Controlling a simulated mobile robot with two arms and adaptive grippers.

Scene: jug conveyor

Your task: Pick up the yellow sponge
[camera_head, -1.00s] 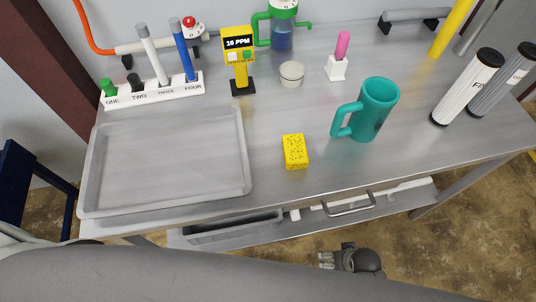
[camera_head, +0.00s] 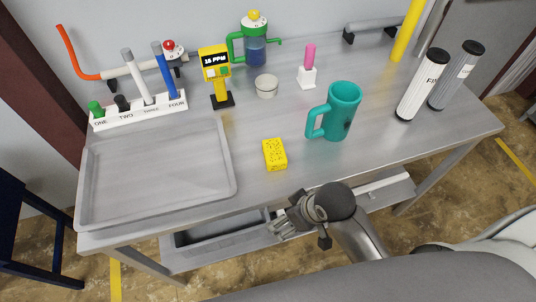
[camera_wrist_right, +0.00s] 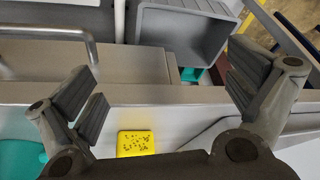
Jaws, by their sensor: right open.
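The yellow sponge (camera_head: 274,154) with dark specks lies on the metal table near its front edge, between the grey tray and the teal mug. It also shows in the right wrist view (camera_wrist_right: 136,143) at the bottom, between my fingers and nearer the left one. My right gripper (camera_head: 279,223) is in front of the table's front edge, below the sponge in the head view and apart from it. In the right wrist view my right gripper (camera_wrist_right: 160,88) has its fingers spread wide with nothing between them. My left gripper is not in view.
The teal mug (camera_head: 336,112) stands right of the sponge; the grey tray (camera_head: 233,180) lies to its left. An open drawer (camera_head: 213,236) juts out below the tabletop, close to my right gripper. A white cup (camera_head: 266,87) and pink-handled item (camera_head: 309,62) stand behind.

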